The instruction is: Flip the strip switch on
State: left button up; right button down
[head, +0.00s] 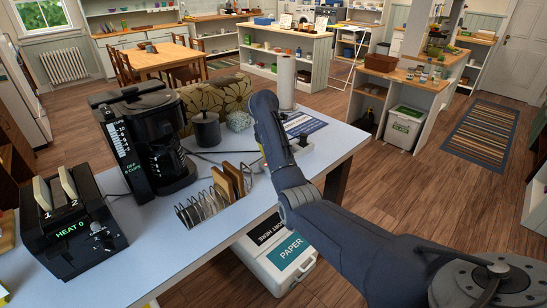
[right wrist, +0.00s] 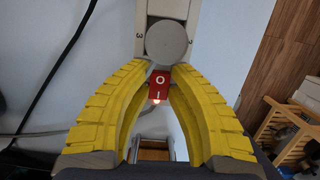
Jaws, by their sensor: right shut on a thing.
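The white power strip (right wrist: 193,18) lies on the pale countertop, and part of it also shows beside my right arm in the head view (head: 308,148). A round grey plug (right wrist: 168,43) sits on it. Just below the plug is the red rocker switch (right wrist: 159,84), marked O and I, with a glow at its I end. My right gripper (right wrist: 164,72) has yellow fingers closed in around the switch, tips at its two sides beside the plug. In the head view my right arm hides this gripper. My left gripper is not in view.
A toaster (head: 75,235) reading HEAT 0, a coffee maker (head: 150,150) and a toast rack (head: 200,210) with slices stand left of my arm. A paper towel roll (head: 287,82) stands behind. Dark cords (right wrist: 55,60) cross the counter. A PAPER bin (head: 275,262) stands below its edge.

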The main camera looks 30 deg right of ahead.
jog(key=shift+s+a+f+h, duration=0.1)
jog(key=shift+s+a+h, duration=0.1)
jog(key=shift+h, duration=0.2)
jog(key=shift+d+h, duration=0.1)
jog(key=shift+h, duration=0.3)
jog(key=c, duration=1.2)
grip_release()
jog(key=shift+c, duration=0.2)
jog(key=v, duration=1.2)
jog(key=shift+s, duration=0.2)
